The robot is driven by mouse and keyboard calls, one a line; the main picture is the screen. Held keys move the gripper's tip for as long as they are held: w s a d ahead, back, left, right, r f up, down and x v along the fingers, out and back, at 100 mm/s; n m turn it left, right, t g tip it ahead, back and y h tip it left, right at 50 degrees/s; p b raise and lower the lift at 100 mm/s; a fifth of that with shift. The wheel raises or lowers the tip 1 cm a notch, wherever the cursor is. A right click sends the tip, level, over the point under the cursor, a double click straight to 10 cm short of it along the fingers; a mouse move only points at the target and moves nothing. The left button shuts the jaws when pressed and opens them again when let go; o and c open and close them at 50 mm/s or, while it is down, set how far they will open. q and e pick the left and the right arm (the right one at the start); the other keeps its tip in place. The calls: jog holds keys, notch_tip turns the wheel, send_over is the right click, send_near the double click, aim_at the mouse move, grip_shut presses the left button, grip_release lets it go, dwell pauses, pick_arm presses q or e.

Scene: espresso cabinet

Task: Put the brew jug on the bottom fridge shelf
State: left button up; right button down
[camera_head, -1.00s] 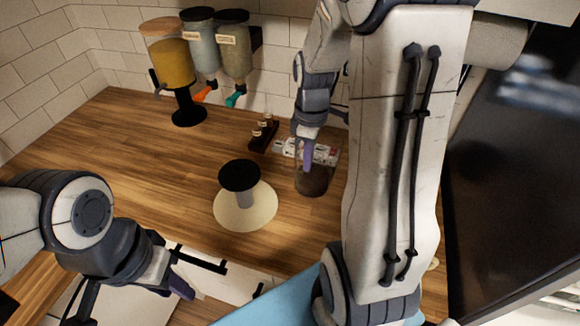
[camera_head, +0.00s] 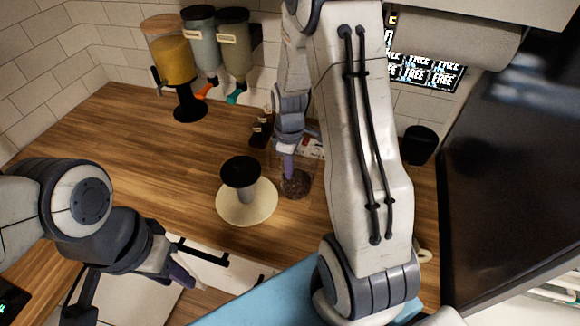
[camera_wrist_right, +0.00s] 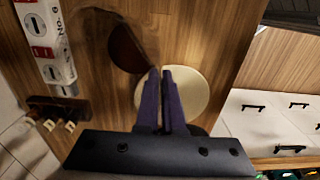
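The brew jug, a clear glass vessel with dark brown contents (camera_head: 297,186), is on or just above the wooden counter, right of a round cream mat. In the right wrist view its dark contents (camera_wrist_right: 124,50) show beyond and left of the fingertips. My right gripper (camera_head: 289,172) is at the jug's near-left wall. Its purple fingers (camera_wrist_right: 163,73) are close together, apparently pinching the thin glass, though the contact is hard to see. My left gripper (camera_head: 180,272) is low in front of the counter, away from the jug; its opening is unclear. No fridge shelf is clearly identifiable.
The cream mat (camera_head: 232,214) carries a grey, black-topped object (camera_head: 240,174). Dispensers (camera_head: 175,62) and a small dark rack (camera_head: 261,131) stand behind. A black cup (camera_head: 419,145) is right of my arm. A large dark panel (camera_head: 510,170) borders the right side. The left counter is clear.

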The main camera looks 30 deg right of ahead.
jog(key=c, duration=1.5)
grip_release()
jog(key=shift+f, duration=0.15)
jog(key=o, duration=0.5)
jog(key=shift+c, duration=0.2)
